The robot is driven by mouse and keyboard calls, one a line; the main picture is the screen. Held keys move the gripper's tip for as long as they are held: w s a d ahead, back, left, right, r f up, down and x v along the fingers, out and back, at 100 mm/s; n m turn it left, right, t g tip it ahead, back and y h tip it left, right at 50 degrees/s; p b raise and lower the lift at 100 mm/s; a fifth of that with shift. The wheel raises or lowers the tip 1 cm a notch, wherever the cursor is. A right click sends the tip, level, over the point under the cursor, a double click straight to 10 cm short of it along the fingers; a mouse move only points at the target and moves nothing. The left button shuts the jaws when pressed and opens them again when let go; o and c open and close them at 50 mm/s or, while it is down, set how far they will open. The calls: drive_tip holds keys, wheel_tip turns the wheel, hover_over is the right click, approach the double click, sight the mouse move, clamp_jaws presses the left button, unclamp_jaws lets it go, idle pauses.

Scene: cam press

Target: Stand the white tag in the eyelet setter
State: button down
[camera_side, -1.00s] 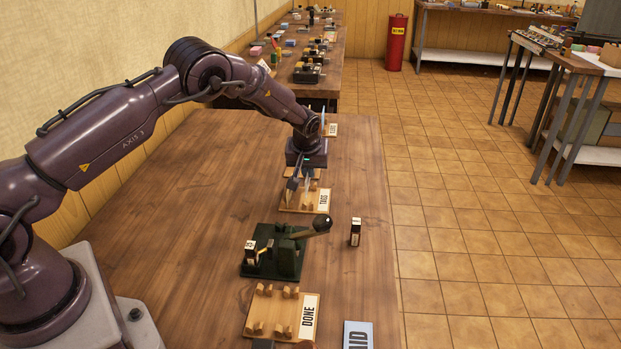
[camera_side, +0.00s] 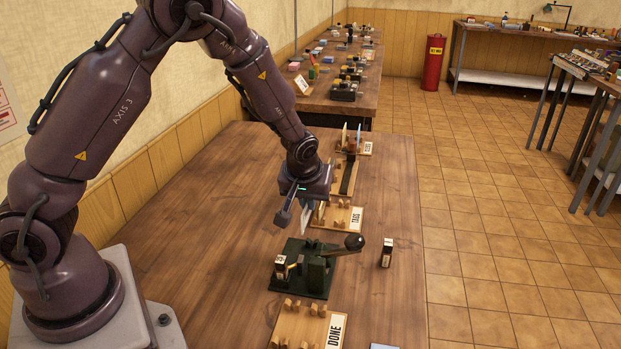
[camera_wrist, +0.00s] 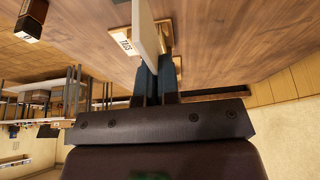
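The white tag (camera_wrist: 147,32) stands out from between the fingers of my gripper (camera_wrist: 152,88) in the wrist view. In the side view my gripper (camera_side: 304,212) is shut on it, above the table between the TAGS rack and the eyelet setter. Only a pale, thin part of the tag shows there. The eyelet setter (camera_side: 318,275) is a dark green press on a flat base, with a lever ending in a black knob. A small dark block with a pale label (camera_side: 281,267) is at its left end. The tag is apart from the setter.
The wooden TAGS rack (camera_side: 330,217) with pegs is just behind my gripper. A DONE rack (camera_side: 300,330) lies in front of the setter. A small black labelled block (camera_side: 387,253) stands right of the lever. Another rack (camera_side: 367,149) is farther back. The table's left side is clear.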

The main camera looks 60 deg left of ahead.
drive_tip(key=shift+s+d+f, duration=0.35)
drive_tip(key=shift+d+f, duration=0.4)
drive_tip(key=shift+f, duration=0.15)
drive_tip(key=shift+f, duration=2.95)
drive_tip(key=c, duration=0.7)
unclamp_jaws()
drive_tip(key=shift+r, duration=0.1)
